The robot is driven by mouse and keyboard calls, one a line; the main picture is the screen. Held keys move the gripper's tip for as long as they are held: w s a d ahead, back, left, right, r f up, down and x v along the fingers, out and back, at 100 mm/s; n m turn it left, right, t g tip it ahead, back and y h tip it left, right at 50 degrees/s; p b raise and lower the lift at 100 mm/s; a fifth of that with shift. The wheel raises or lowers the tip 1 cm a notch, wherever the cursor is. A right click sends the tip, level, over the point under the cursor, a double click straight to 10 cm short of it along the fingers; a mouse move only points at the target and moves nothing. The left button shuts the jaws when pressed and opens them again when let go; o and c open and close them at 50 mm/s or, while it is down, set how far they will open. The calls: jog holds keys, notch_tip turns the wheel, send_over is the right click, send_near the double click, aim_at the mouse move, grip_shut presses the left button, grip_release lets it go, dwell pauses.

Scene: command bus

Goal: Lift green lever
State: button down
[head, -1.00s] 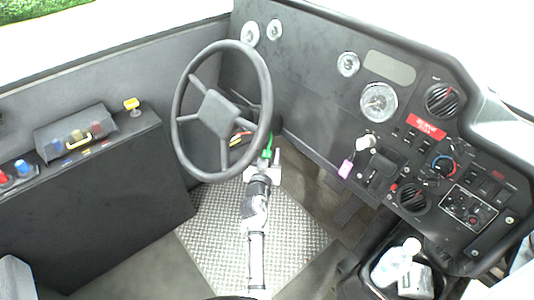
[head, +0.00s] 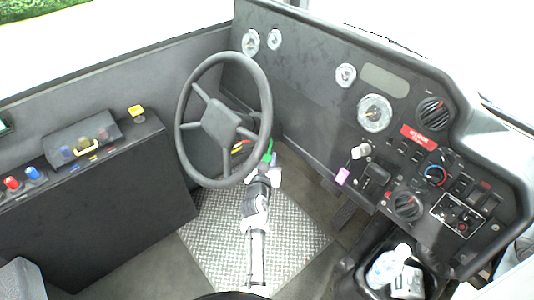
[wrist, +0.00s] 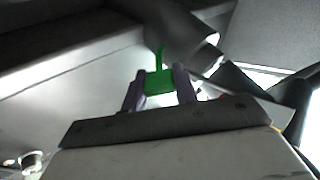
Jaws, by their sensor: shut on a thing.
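The green lever (head: 268,151) shows in the head view just right of the steering wheel's lower rim, at the end of my arm. In the wrist view the green lever (wrist: 159,80) has a wide block with a thin stem rising from it. My gripper (wrist: 160,88) has its two purple fingers on either side of the block, shut on it. In the head view my gripper (head: 265,168) is small and reaches up to the lever from below. The lever's mount is not clear in either view.
The steering wheel (head: 222,120) stands close to the left of my gripper. The dashboard (head: 320,110) runs along the right. A black side console (head: 95,205) stands at the left. Bottles (head: 388,265) sit in a bin at lower right. The metal floor plate (head: 295,240) is clear around my arm.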

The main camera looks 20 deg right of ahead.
jog(key=shift+w+r+p, duration=0.1)
jog(key=shift+r+p, duration=0.35)
jog(key=shift+r, duration=0.25)
jog(key=shift+w+d+r, duration=0.15)
jog(key=shift+w+r, duration=0.05)
jog(key=shift+r, duration=0.4)
jog(key=shift+w+d+r, duration=0.1)
jog(key=shift+w+r, duration=0.05)
jog(key=shift+r, duration=0.4)
jog(key=c, duration=1.1)
grip_release()
jog(key=shift+f, duration=0.15)
